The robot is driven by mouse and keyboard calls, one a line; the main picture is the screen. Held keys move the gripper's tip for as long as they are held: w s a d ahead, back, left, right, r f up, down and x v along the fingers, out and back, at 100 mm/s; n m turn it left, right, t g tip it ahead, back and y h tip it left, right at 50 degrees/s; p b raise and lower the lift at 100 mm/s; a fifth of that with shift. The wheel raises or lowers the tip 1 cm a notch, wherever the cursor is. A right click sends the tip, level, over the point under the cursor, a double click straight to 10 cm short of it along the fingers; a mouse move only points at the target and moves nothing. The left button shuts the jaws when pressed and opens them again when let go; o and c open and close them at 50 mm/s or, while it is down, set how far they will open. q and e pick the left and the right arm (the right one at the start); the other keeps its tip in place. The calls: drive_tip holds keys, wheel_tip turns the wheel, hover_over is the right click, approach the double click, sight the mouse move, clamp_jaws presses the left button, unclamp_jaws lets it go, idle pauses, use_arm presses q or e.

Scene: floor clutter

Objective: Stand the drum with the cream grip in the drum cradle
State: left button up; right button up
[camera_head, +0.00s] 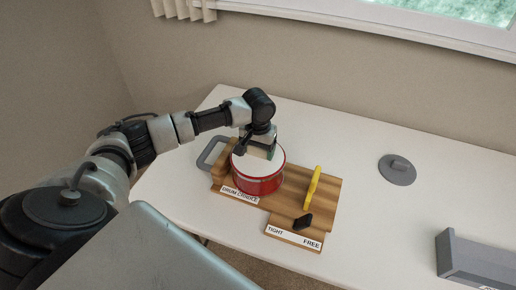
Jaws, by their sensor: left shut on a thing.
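The red drum with a white top (258,182) stands upright at the wooden drum cradle (285,205), in the part above the "DRUM CRADLE" label. My left gripper (258,150) is over the drum's top, shut on the drum's grip. The grip is mostly hidden by the gripper; a pale bit shows at the jaws. I cannot tell whether the drum rests fully on the cradle. A yellow lever (313,187) stands up on the cradle to the right of the drum. A black knob (303,222) sits near the "TIGHT" and "FREE" label. My right gripper is not in view.
A grey box (478,262) stands at the right edge. The table between cradle and disc is clear.

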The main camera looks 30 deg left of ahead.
use_arm(q)
drive_tip(key=o, duration=1.3)
drive_tip(key=shift+f, duration=0.1)
drive_tip(key=shift+c, duration=0.2)
drive_tip(key=shift+o, duration=1.4)
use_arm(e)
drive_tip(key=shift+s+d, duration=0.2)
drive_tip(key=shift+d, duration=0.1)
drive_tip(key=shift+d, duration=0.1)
use_arm(q)
wheel_tip(320, 180, up, 12)
drive_tip(key=b, duration=0.1)
drive_tip(key=shift+r, duration=0.2)
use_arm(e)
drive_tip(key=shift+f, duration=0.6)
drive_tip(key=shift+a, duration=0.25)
